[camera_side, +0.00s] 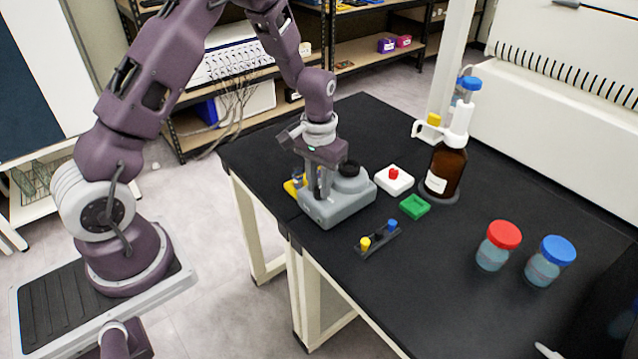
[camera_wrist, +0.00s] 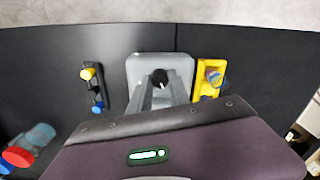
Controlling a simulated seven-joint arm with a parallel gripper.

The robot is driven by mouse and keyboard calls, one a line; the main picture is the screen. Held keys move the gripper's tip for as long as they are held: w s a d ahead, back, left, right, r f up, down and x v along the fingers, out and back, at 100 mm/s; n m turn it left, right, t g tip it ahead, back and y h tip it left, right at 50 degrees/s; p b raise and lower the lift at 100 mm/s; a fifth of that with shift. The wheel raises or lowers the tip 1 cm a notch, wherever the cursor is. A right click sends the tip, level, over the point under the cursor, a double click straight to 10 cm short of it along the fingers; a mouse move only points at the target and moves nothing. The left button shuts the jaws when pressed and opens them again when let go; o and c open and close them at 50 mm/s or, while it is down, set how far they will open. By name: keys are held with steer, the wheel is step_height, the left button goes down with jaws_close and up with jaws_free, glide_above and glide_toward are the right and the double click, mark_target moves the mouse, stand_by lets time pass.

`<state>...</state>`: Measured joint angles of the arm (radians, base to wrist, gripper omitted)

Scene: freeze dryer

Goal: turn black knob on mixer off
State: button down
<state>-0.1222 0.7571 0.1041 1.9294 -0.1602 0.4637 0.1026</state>
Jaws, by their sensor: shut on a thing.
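The grey mixer (camera_side: 345,203) stands on the black bench near its left edge, with a round black top piece (camera_side: 349,168). My gripper (camera_side: 318,194) points down over the mixer's left part. In the wrist view, the mixer (camera_wrist: 142,66) lies straight ahead and the black knob (camera_wrist: 160,77) shows between the tips of my gripper (camera_wrist: 161,86). My gripper is shut on the knob. In the side view the fingers hide the knob, and its turn angle cannot be told.
Close around the mixer are a yellow holder (camera_wrist: 206,78), a small black rack (camera_side: 378,239) with yellow and blue caps, a white block with a red knob (camera_side: 393,180) and a green tray (camera_side: 414,206). A brown bottle (camera_side: 446,168) and two jars (camera_side: 492,255) stand further right.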

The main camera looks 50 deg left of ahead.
mark_target(319, 189)
steer(key=n, duration=0.6)
steer(key=shift+w+n, duration=0.1)
steer(key=shift+n, duration=0.3)
stand_by(0.4)
steer(key=c, duration=1.2)
jaws_free()
steer(key=shift+r, duration=0.15)
step_height(319, 189, up, 7)
steer(key=shift+f, duration=0.1)
